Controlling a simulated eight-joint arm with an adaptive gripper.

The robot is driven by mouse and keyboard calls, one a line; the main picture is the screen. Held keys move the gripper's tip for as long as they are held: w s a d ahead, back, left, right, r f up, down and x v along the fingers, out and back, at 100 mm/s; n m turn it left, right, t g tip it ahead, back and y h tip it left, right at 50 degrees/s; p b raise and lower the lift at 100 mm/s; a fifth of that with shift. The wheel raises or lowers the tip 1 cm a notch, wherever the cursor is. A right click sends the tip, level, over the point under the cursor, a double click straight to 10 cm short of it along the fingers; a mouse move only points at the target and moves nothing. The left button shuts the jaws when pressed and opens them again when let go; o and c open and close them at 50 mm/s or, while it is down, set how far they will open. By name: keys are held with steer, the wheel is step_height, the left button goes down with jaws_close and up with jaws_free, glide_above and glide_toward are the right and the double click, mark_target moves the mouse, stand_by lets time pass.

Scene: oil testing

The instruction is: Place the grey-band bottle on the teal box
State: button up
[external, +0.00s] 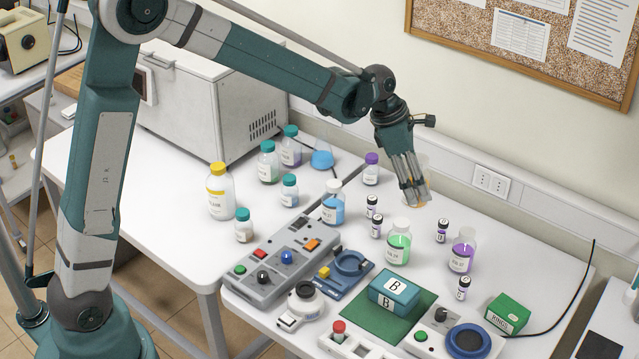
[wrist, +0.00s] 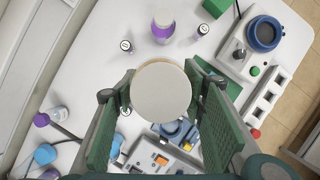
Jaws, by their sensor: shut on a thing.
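My gripper (external: 412,192) is shut on a bottle high above the back of the table. In the wrist view the bottle's round pale grey cap (wrist: 160,92) sits between the two green finger pads. In the external view the fingers hide most of the bottle; a clear edge (external: 423,168) and some amber at its bottom show. No band on it can be made out. The teal box (external: 408,289), marked B, sits on a green mat (external: 372,322) at the front, to the left of and below my gripper in the picture. Its top is clear.
A green-liquid bottle (external: 398,243) stands behind the teal box, with a purple bottle (external: 462,250) and small vials nearby.

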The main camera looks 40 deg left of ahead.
steer(key=s+d+m+p, duration=0.1)
steer(key=s+d, duration=0.2)
steer(key=s, duration=0.4)
steer(key=s+d+m+p, duration=0.1)
steer(key=s+d+p, duration=0.1)
steer(key=s, duration=0.6)
glide_above(395, 286)
steer(key=shift+g, duration=0.4)
step_height(395, 286, down, 5)
steer(key=shift+f, duration=0.15)
steer(key=shift+f+p, duration=0.3)
steer(key=shift+f, duration=2.5)
steer(key=shift+f, duration=0.1)
steer(key=shift+f+p, duration=0.3)
steer(key=shift+f, duration=1.65)
steer(key=shift+f, duration=0.2)
steer(key=o, duration=1.1)
